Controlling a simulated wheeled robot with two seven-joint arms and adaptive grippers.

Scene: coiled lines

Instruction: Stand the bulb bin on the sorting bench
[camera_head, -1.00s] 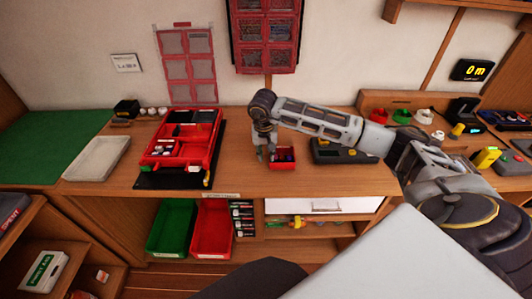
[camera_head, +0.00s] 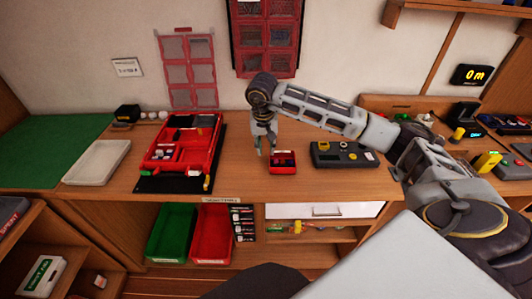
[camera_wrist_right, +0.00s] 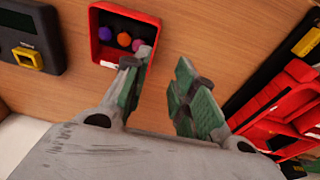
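The bulb bin (camera_head: 283,170) is a small red open box with several coloured bulbs in it. It stands upright on the wooden bench top (camera_head: 240,178), right of the red organiser case. My right gripper (camera_head: 265,150) is pointing down just left of and behind the bin. In the right wrist view the gripper (camera_wrist_right: 162,58) is open, with nothing between its green-padded fingers. There the bin (camera_wrist_right: 96,38) lies beyond the left finger, which covers one of its corners; I cannot tell whether they touch. My left gripper is not in view.
The red organiser case (camera_head: 157,152) on a black mat is left of my gripper. A pale tray (camera_head: 96,162) lies further left. Green (camera_head: 172,232) and red (camera_head: 211,234) bins are on the shelf below.

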